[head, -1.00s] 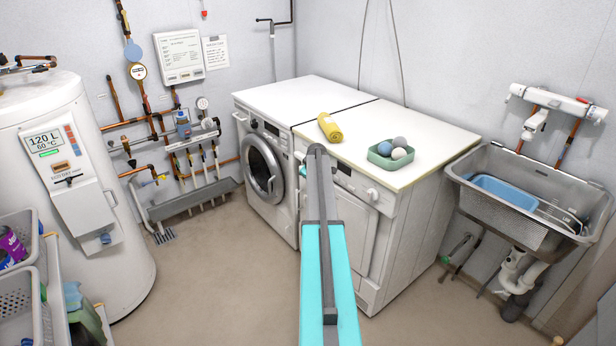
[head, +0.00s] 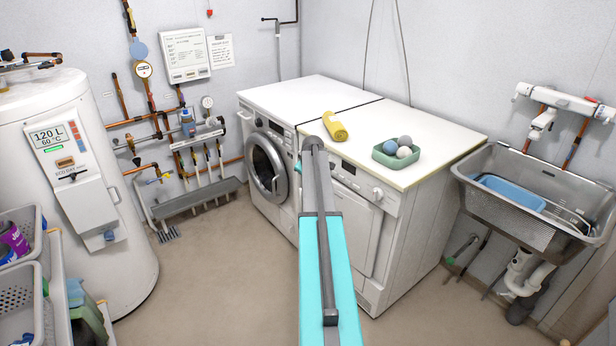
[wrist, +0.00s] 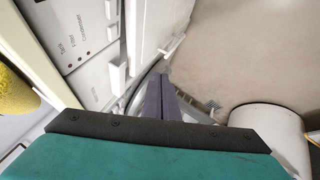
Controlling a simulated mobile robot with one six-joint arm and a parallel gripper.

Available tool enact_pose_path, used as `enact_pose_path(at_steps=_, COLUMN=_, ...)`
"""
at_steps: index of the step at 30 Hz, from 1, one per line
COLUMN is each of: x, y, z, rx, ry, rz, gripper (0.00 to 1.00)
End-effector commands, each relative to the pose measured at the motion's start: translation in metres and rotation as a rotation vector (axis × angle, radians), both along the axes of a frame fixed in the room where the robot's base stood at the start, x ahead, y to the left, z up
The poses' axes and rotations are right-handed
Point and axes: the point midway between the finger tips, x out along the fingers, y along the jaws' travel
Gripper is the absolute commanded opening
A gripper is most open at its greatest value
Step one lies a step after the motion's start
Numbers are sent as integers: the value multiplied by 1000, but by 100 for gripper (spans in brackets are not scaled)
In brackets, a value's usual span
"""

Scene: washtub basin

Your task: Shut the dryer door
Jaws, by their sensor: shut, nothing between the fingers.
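The dryer (head: 415,235) is the white machine on the right of the pair, under a pale worktop. Its squarish white door (head: 362,232) is partly behind my arm in the head view; I cannot tell how far it stands from shut. In the wrist view, a white panel with a bar-like handle, which looks like the dryer door (wrist: 152,28), lies beyond my fingers. My gripper (wrist: 166,90) is shut and empty, in front of the machines beside the dryer's control panel (wrist: 82,42). Contact with the door cannot be told. In the head view my arm hides the fingertips.
The washing machine (head: 292,108) with its round door (head: 267,168) stands left of the dryer. A yellow rolled towel (head: 335,127) and a green tray (head: 378,157) of balls lie on top. A sink (head: 560,210) is right, a water heater (head: 75,200) left. The floor between is clear.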

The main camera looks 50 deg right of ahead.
Motion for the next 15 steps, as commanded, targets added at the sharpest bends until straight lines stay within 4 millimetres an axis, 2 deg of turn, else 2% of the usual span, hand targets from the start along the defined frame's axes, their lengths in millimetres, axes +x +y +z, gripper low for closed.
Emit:
enact_pose_path(at_steps=6, x=-7, y=13, z=18, rx=-1, ry=0, rz=1, gripper=0)
enact_pose_path(at_steps=15, x=-8, y=15, z=23, rx=0, ry=0, rz=1, gripper=0)
